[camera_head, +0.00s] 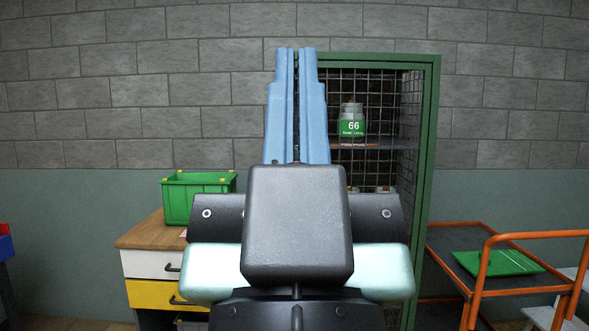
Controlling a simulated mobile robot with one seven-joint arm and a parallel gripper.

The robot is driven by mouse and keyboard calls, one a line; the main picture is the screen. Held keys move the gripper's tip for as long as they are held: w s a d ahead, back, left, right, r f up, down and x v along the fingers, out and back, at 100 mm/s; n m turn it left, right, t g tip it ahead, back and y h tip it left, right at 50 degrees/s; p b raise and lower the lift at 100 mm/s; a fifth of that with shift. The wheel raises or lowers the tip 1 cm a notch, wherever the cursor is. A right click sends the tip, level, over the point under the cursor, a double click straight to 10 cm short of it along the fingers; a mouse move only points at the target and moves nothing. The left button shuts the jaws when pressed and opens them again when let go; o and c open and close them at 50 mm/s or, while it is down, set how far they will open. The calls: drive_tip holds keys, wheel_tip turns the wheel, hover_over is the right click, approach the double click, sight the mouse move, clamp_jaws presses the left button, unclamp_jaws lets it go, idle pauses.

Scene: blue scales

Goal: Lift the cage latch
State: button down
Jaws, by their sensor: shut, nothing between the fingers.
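The cage (430,140) is a tall green-framed cabinet with wire mesh sides, standing against the wall right of centre. I cannot make out its latch; my arm and gripper cover the left part of the cage. My gripper (297,52) has two long blue fingers pointing up in the middle of the view, in front of the cage's left side. The fingers are together with nothing held between them. Whether they touch the cage cannot be told. Inside the cage, a jar with a green label marked 66 (352,127) stands on a shelf (400,143).
A green crate (199,199) sits on a wood-topped drawer cabinet (150,235) at the left. An orange-framed cart (480,300) with a green board (497,263) stands at the right. A blue bin (5,244) shows at the far left edge. The grey block wall is behind.

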wheel_tip(320, 180, up, 16)
drive_tip(key=p, duration=1.4)
drive_tip(key=shift+f, duration=0.2)
